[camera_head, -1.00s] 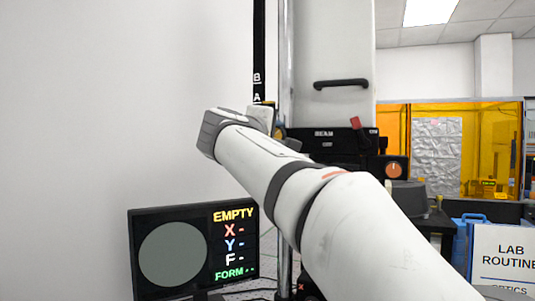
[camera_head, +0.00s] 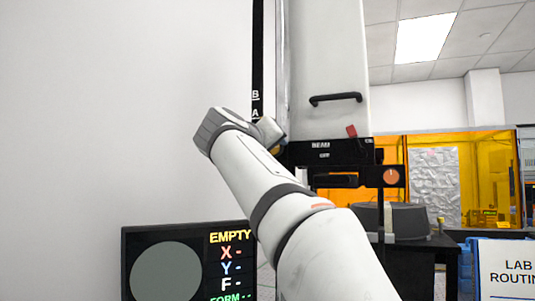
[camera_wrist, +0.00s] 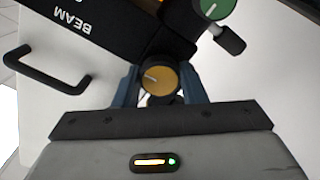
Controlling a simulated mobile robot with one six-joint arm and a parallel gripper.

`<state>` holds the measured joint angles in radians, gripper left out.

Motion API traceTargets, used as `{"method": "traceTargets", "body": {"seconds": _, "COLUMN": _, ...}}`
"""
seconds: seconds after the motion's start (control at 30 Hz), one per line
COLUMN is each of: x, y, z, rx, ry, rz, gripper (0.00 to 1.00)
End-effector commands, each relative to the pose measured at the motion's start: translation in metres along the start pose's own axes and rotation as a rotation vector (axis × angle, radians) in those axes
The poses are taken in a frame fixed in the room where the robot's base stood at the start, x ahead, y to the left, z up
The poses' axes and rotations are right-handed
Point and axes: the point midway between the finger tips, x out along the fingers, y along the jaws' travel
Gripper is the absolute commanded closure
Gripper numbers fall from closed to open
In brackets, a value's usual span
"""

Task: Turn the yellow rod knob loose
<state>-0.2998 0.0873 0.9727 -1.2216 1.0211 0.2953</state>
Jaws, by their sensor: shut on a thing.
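The yellow rod knob (camera_wrist: 160,78) is a round knob with a pale pointer line, seen face-on in the wrist view. My gripper (camera_wrist: 159,82) has its two blue fingers on either side of the knob and is shut on it. In the head view only a small yellow patch (camera_head: 276,149) shows past the end of my arm. There my wrist covers most of the knob and the fingers.
A green knob (camera_wrist: 214,8) and a black knob (camera_wrist: 230,40) are close by on the upper right. The black BEAM panel (camera_head: 322,150) and a black handle (camera_head: 336,99) are near. A monitor (camera_head: 232,268) reading EMPTY stands lower left.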

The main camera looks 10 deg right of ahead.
Motion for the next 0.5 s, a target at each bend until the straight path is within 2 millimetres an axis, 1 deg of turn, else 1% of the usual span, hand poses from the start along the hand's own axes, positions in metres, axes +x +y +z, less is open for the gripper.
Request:
{"method": "traceTargets", "body": {"seconds": 0.03, "x": 0.0011, "y": -0.0024, "z": 0.0023, "rx": 0.011, "ry": -0.005, "rz": -0.001, "gripper": 0.85}}
{"method": "traceTargets", "body": {"seconds": 0.2, "x": 0.0011, "y": -0.0022, "z": 0.0018, "rx": 0.039, "ry": -0.005, "rz": -0.001, "gripper": 0.85}}
{"method": "traceTargets", "body": {"seconds": 0.5, "x": 0.0011, "y": -0.0020, "z": 0.0014, "rx": 0.045, "ry": -0.005, "rz": -0.002, "gripper": 0.85}}
